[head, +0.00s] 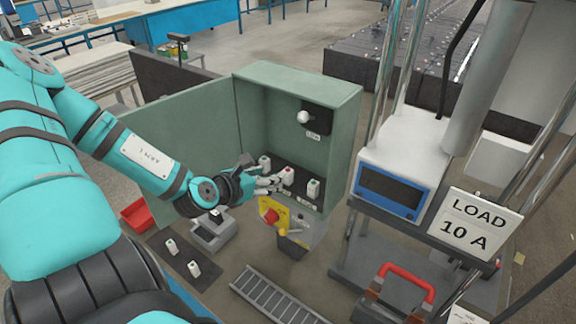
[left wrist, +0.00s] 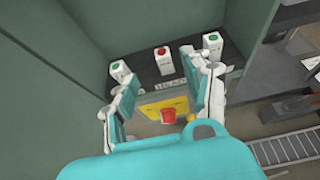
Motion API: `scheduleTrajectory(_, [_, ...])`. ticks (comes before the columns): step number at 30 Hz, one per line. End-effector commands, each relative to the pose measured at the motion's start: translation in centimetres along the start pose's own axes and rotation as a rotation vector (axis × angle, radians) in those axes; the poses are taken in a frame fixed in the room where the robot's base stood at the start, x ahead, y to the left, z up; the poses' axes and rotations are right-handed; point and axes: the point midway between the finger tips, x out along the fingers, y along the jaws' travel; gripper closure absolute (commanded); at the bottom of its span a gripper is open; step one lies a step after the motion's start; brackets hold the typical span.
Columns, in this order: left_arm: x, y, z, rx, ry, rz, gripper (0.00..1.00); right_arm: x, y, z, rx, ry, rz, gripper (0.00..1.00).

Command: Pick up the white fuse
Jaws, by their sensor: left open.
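Three white fuses stand in a row on the dark shelf of the green cabinet. The middle fuse has a red top (head: 287,176) and also shows in the left wrist view (left wrist: 162,58). The outer two have green tops, one at the left (head: 264,163) and one at the right (head: 313,188). My left gripper (head: 268,184) is open and empty at the front of the shelf. In the left wrist view its fingers (left wrist: 160,70) are spread, with the red-topped fuse beyond and between their tips. I see no contact with any fuse.
The cabinet's open door (head: 190,120) stands left of my left gripper. A yellow panel with a red knob (head: 269,215) is below the shelf. Two more white fuses (head: 171,246) stand on a dark mat at lower left. A load unit (head: 400,170) stands at right.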

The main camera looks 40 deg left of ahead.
Motion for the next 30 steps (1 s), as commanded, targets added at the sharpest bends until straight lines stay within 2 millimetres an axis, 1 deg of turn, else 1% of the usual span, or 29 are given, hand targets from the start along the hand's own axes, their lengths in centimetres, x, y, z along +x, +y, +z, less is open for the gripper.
scheduleTrajectory(1, [1.0,0.0,-0.2,-0.004,0.001,-0.001,0.50,0.0,-0.1,-0.2,0.000,0.002,-0.001,0.77])
scheduleTrajectory(4, [2.6,0.1,-0.2,-0.006,0.001,0.002,0.50,0.1,0.0,-0.6,0.000,0.008,0.000,0.77])
scheduleTrajectory(6, [3.6,-0.1,-0.5,-0.003,0.002,0.000,0.50,0.8,0.1,-0.8,0.000,0.013,0.001,0.77])
scheduleTrajectory(9, [4.4,0.0,-0.3,-0.001,0.001,0.000,0.50,1.1,0.1,-1.1,0.000,0.017,0.002,0.77])
scheduleTrajectory(16, [5.2,-0.1,-0.3,-0.001,0.000,0.000,0.50,1.6,0.3,-1.0,0.000,0.017,0.004,0.77])
scheduleTrajectory(20, [6.5,-0.1,-0.9,-0.003,0.003,0.001,0.50,2.8,0.5,-0.9,0.000,0.017,0.006,0.77])
scheduleTrajectory(24, [8.0,-0.2,-1.3,0.002,0.003,0.000,0.50,4.5,0.7,-0.7,0.000,0.016,0.009,0.77])
scheduleTrajectory(30, [9.6,-0.1,-0.8,0.003,0.002,0.001,0.50,5.4,0.7,-0.7,0.001,0.016,0.009,0.77])
